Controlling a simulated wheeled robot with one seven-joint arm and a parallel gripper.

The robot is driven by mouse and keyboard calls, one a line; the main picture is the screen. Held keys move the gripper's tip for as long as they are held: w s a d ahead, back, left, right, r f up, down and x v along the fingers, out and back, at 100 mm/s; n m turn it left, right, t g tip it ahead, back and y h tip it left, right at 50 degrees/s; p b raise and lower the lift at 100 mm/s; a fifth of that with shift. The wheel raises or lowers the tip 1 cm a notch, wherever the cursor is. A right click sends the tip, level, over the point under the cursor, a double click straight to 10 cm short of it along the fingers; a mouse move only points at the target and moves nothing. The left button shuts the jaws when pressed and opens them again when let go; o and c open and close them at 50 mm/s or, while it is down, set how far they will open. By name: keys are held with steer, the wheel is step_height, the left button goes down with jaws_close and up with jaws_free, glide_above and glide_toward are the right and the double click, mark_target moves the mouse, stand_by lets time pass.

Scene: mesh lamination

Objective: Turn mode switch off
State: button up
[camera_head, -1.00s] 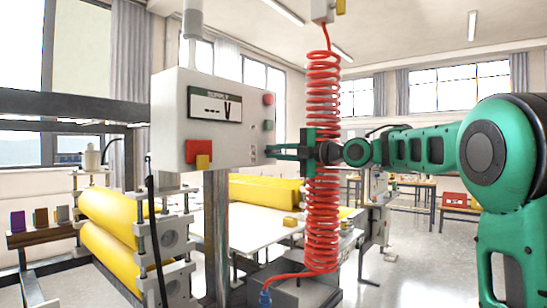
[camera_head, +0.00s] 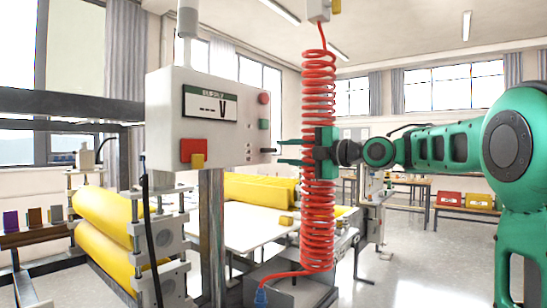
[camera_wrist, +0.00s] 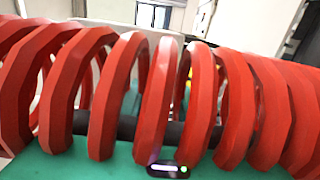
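A white control box (camera_head: 222,146) stands on a post, with a "SUPPLY" display on its front. A small dark switch lever (camera_head: 268,151) sticks out at the lower right of the box, below a red button (camera_head: 264,98) and a green button (camera_head: 264,124). I see no label naming it as the mode switch. My gripper (camera_head: 281,152) is just right of the lever, with its green fingers spread apart and nothing visible between them. The red coiled hose (camera_head: 318,212) stands around or beside my gripper's base. In the wrist view, red coils (camera_wrist: 155,90) hide the lever and fingers.
A red and yellow switch (camera_head: 193,150) sits at the box's lower left. Yellow rollers (camera_head: 105,215) stand at left, and a white worktable (camera_head: 235,222) lies behind the post. Open floor (camera_head: 415,270) shows at right.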

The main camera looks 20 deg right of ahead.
steer(key=v, duration=0.4)
steer(key=shift+s+d, duration=0.2)
steer(key=shift+s, duration=0.15)
steer(key=shift+f, duration=0.15)
steer(key=s+d+f+m+g+h, duration=0.2)
steer(key=s+d+f+m+h, duration=0.15)
steer(key=f+m, duration=0.4)
steer(key=s+d+f+m+g+h, duration=0.2)
steer(key=s+d+f+m, duration=0.15)
steer(key=f, duration=0.65)
steer(key=s+d+f+m+g+h, duration=0.2)
steer(key=s+d+f+m+h, duration=0.15)
steer(key=f+m, duration=0.35)
steer(key=s+f+m+g, duration=0.4)
steer(key=s+f+m, duration=0.3)
steer(key=s, duration=0.7)
steer(key=s+d+f+m+g+h, duration=0.1)
steer(key=s+f+m+g, duration=0.3)
steer(key=s+f, duration=0.7)
steer(key=s+m, duration=0.2)
steer(key=s, duration=0.2)
steer(key=shift+m+g, duration=0.3)
steer(key=shift+m, duration=0.1)
steer(key=shift+s, duration=0.15)
